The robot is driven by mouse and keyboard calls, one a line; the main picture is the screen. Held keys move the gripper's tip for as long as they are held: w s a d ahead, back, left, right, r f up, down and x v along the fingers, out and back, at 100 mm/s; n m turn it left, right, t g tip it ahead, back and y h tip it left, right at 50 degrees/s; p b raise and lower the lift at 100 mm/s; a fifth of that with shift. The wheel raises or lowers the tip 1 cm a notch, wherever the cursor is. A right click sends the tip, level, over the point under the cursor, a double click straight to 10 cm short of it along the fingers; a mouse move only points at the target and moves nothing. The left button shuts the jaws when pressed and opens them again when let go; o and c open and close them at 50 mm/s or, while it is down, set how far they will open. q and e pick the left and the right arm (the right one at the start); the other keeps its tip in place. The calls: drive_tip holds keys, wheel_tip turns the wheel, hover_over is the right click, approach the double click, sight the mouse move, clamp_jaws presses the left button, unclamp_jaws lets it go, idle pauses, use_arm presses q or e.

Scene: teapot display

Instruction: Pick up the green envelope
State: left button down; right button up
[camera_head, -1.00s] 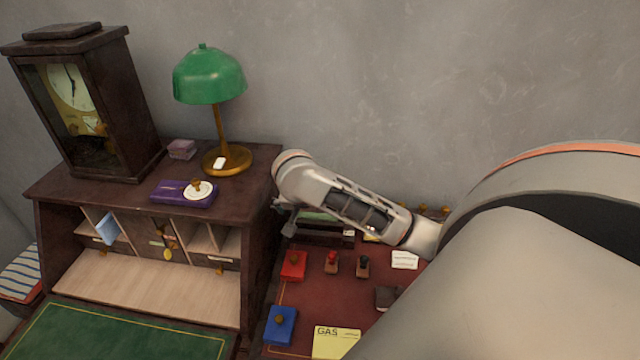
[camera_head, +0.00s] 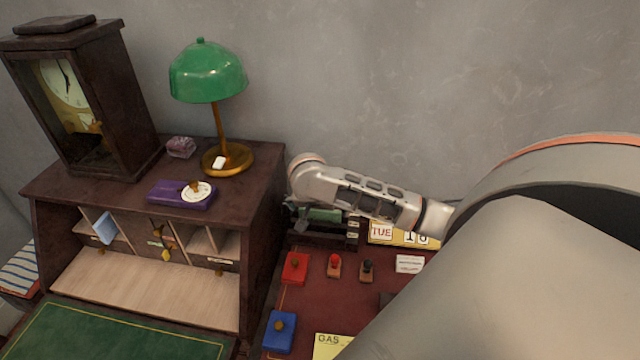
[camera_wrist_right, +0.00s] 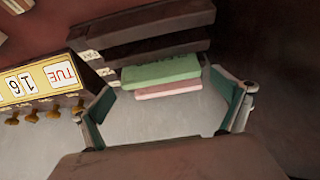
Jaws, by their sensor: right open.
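The green envelope (camera_wrist_right: 160,70) stands in a dark slatted letter rack (camera_wrist_right: 150,22), in front of a pink envelope (camera_wrist_right: 168,90) in the right wrist view. In the head view the green envelope (camera_head: 322,215) shows partly beneath my right arm, in the rack (camera_head: 322,236). My right gripper (camera_wrist_right: 163,98) is open, with its fingers at the left and right of the envelopes in the wrist view. In the head view the gripper (camera_head: 298,218) is small and partly hidden, by the rack. Whether it touches the envelope cannot be told. My left gripper is out of view.
A calendar (camera_head: 382,232) stands right of the rack. The wooden desk (camera_head: 262,200) with a green lamp (camera_head: 207,72) and clock (camera_head: 68,100) is to the left.

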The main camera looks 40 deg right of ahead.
drive_tip(key=shift+x, duration=0.95)
drive_tip(key=c, duration=1)
wheel_tip(320, 180, up, 20)
drive_tip(key=shift+a, duration=0.1)
